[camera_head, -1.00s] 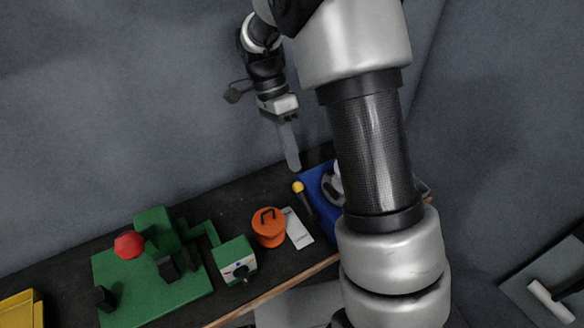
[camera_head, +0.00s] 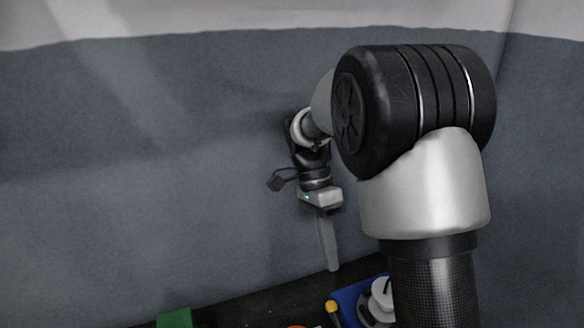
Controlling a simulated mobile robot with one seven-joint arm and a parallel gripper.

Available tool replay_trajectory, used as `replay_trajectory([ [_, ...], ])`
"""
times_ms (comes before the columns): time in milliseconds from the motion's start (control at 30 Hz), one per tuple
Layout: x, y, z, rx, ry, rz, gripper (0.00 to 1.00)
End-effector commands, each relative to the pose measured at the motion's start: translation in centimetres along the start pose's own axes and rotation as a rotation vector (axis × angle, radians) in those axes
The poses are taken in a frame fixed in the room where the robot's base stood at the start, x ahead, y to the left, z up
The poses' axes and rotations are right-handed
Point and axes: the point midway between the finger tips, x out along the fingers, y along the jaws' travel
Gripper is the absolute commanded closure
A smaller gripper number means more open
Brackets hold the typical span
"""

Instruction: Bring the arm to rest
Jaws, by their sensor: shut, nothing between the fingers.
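My gripper (camera_head: 331,262) hangs pointing down from my arm, near the middle of the camera_head view. Its long grey fingers are together with nothing between them. The fingertips appear just above or in front of the dark bench's far edge, left of the blue mat; the exact height is hard to tell. My arm's large black and silver links fill the right side and hide what is behind them.
The dark bench (camera_head: 262,305) shows only along the bottom. A blue mat (camera_head: 347,297) carries a white round item (camera_head: 382,298), partly hidden by my arm. A yellow-topped tool (camera_head: 332,308) and a green block (camera_head: 175,318) show at the lower edge. A grey wall stands behind.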

Motion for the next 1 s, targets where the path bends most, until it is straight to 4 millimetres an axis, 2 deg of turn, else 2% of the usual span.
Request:
replay_trajectory([
  [167,-2.6,3.9,-0.3,-0.197,-0.005,-0.156,1.00],
  [300,-4.3,8.4,-0.3,-0.448,0.052,-0.340,1.00],
  [433,-4.8,12.2,0.1,-0.672,0.162,-0.494,1.00],
  [600,-4.3,16.2,0.7,-0.927,0.372,-0.643,1.00],
  [800,-3.3,18.4,1.3,-1.106,0.577,-0.711,1.00],
  [1000,-2.9,18.8,1.4,-1.155,0.637,-0.719,1.00],
])
